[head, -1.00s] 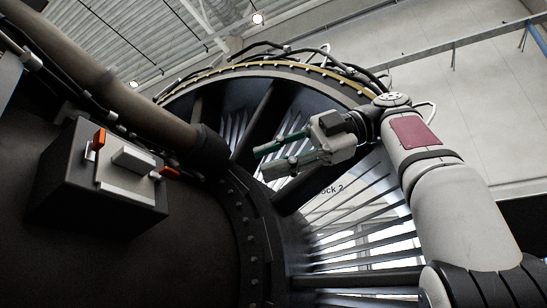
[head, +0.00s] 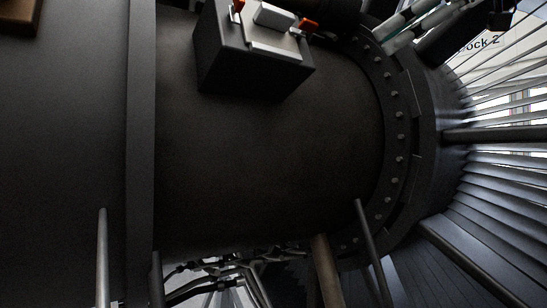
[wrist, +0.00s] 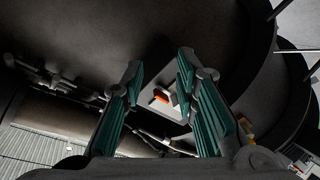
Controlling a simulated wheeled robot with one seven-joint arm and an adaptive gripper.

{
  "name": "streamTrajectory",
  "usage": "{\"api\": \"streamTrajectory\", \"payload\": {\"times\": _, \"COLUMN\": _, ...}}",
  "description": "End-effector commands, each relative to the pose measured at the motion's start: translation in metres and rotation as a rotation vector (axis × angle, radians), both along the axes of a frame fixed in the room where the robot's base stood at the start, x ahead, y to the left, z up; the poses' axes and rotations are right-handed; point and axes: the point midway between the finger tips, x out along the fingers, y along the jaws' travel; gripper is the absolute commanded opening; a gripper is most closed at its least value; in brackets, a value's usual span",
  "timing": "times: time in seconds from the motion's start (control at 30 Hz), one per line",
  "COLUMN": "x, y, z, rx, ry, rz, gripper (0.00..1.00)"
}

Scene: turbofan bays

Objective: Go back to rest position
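A dark box (head: 255,60) with a light plate and orange latches sits on the engine casing, left of my gripper. The box's light plate and an orange latch (wrist: 161,96) show beyond the gap between the fingers, apart from them.
The dark engine casing (head: 270,160) fills the middle, with a bolted flange (head: 400,135) at its right. Vanes (head: 500,190) fan out further right. Pipes and cables (head: 240,264) run below. A vertical band (head: 141,150) crosses the casing at left.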

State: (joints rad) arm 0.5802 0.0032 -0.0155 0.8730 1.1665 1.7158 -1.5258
Motion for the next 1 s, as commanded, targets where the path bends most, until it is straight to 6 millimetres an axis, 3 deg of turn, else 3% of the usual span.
{"api": "streamTrajectory", "payload": {"times": 0.17, "x": 0.002, "y": 0.015, "z": -0.063, "rx": 0.135, "ry": 0.292, "rz": -0.229, "gripper": 0.28}}
{"api": "streamTrajectory", "payload": {"times": 0.37, "x": -0.015, "y": 0.024, "z": -0.154, "rx": 0.22, "ry": 0.564, "rz": -0.498, "gripper": 0.28}}
{"api": "streamTrajectory", "payload": {"times": 0.57, "x": -0.052, "y": 0.025, "z": -0.256, "rx": 0.245, "ry": 0.755, "rz": -0.765, "gripper": 0.28}}
{"api": "streamTrajectory", "payload": {"times": 0.8, "x": -0.111, "y": 0.016, "z": -0.378, "rx": 0.223, "ry": 0.851, "rz": -1.046, "gripper": 0.28}}
{"api": "streamTrajectory", "payload": {"times": 1.0, "x": -0.148, "y": 0.004, "z": -0.447, "rx": 0.202, "ry": 0.849, "rz": -1.18, "gripper": 0.28}}
